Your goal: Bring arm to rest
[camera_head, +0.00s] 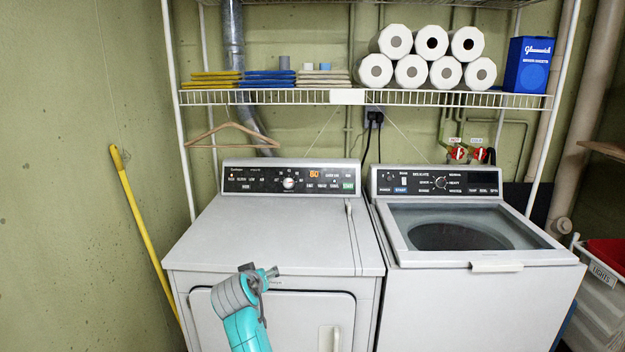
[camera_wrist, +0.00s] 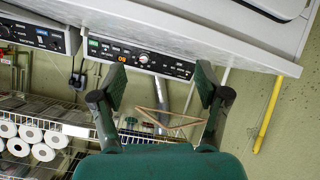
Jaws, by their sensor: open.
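My gripper (camera_wrist: 160,95) is open and empty in the wrist view, its two dark green fingers spread apart with the dryer's control panel and a hanger showing between and beyond them. The wrist view is upside down. In the head view my turquoise and grey arm shows at the bottom, in front of the dryer's door, with my gripper (camera_head: 272,272) small at its upper end. The white dryer (camera_head: 270,240) is behind it. I cannot tell from the head view how far the gripper is from the dryer.
A washer (camera_head: 470,310) with a glass lid stands right of the dryer. A wire shelf (camera_head: 348,97) above holds paper rolls (camera_head: 411,72), folded cloths and a blue box (camera_head: 528,65). A wooden hanger (camera_head: 231,135) hangs below it. A yellow pole (camera_head: 145,235) leans at left; a crate (camera_head: 600,290) stands right.

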